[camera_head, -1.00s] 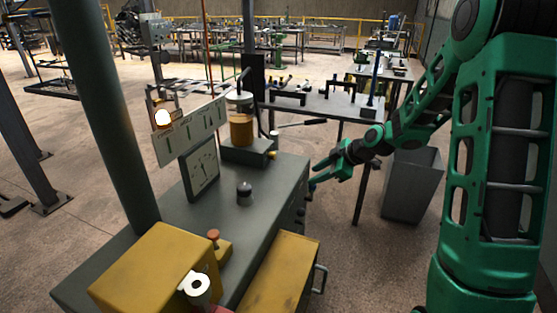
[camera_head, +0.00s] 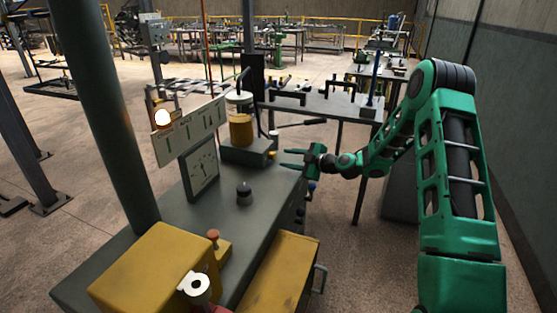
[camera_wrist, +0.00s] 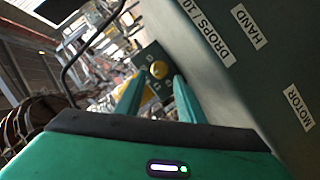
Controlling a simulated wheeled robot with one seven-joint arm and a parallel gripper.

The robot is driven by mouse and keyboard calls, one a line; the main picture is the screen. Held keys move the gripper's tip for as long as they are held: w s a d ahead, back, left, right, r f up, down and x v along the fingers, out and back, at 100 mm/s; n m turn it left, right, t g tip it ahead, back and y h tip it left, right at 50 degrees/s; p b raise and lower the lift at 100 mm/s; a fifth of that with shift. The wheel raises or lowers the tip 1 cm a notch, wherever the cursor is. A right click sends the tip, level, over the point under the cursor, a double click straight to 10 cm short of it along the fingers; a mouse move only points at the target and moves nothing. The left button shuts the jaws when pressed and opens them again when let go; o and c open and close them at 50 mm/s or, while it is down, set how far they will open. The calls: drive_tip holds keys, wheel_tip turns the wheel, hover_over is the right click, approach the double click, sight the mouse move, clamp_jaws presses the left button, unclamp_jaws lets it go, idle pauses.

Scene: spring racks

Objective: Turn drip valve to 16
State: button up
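The drip valve appears to be the small yellow knob (camera_head: 272,155) on the dark base box (camera_head: 240,154) under an amber-filled oiler glass (camera_head: 240,130). In the wrist view a round yellow knob (camera_wrist: 159,70) sits on a dark panel with small pale marks, too small to read. My gripper (camera_head: 284,159) is open and empty beside the knob, above the bench's right edge. In the wrist view the two green fingertips (camera_wrist: 158,84) point at the knob, with it between them in the picture. I cannot tell whether they touch it.
Labels "DROPS /10" (camera_wrist: 219,47), "HAND" (camera_wrist: 248,27) and "MOTOR" (camera_wrist: 298,107) show near the fingers.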

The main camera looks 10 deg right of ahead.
sight(275, 157)
drive_tip(key=shift+x, duration=2.8)
drive_tip(key=c, duration=0.8)
